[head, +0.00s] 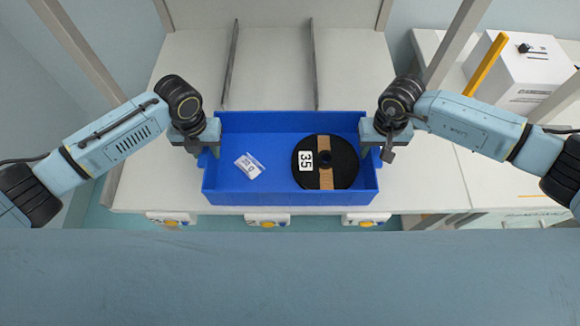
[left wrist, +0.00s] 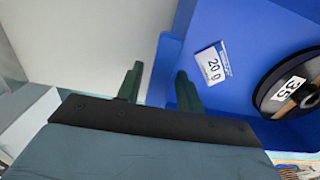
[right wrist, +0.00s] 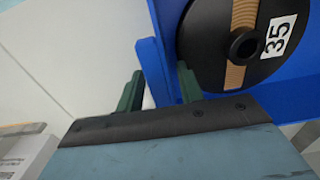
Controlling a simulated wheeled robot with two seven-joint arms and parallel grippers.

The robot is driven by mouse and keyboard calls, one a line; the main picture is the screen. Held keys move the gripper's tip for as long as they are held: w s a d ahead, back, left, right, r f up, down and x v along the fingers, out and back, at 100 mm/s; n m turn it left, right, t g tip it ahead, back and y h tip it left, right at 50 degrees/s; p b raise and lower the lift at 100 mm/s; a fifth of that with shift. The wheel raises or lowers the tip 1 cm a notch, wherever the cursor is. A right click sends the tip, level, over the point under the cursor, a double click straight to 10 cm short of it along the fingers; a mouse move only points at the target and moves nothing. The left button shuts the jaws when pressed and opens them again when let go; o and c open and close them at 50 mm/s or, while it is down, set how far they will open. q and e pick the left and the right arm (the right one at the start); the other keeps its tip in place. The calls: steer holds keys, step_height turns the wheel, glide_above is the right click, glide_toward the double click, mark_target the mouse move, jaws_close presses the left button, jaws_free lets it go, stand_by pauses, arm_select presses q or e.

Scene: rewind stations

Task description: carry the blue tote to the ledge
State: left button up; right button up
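The blue tote (head: 290,198) sits upright on the white worktop, near its front edge. It holds a black spool (head: 343,150) with a brown band and a "35" label, and a small white packet (head: 249,166). My left gripper (left wrist: 160,84) is at the tote's left end, its two fingers open on either side of a blue side tab (left wrist: 166,62). My right gripper (right wrist: 160,82) is at the right end, its fingers open around the tab (right wrist: 151,70) there. Gaps show beside both tabs. I cannot tell which surface is the ledge.
The white worktop (head: 270,70) behind the tote is bare except for two thin dark rails (head: 314,65). A white box (head: 520,75) and a yellow upright bar (head: 485,64) stand at the right. Several white units with yellow discs (head: 267,220) line the front edge.

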arm_select(q)
steer(key=shift+o, duration=0.3)
arm_select(e)
steer(key=shift+o, duration=0.3)
arm_select(q)
steer(key=shift+r, duration=0.1)
steer(key=shift+r, duration=0.3)
arm_select(e)
steer(key=shift+r, duration=0.2)
arm_select(q)
step_height(320, 180, up, 11)
arm_select(e)
step_height(320, 180, up, 12)
steer(key=shift+f, duration=0.15)
arm_select(q)
steer(key=shift+r, duration=0.1)
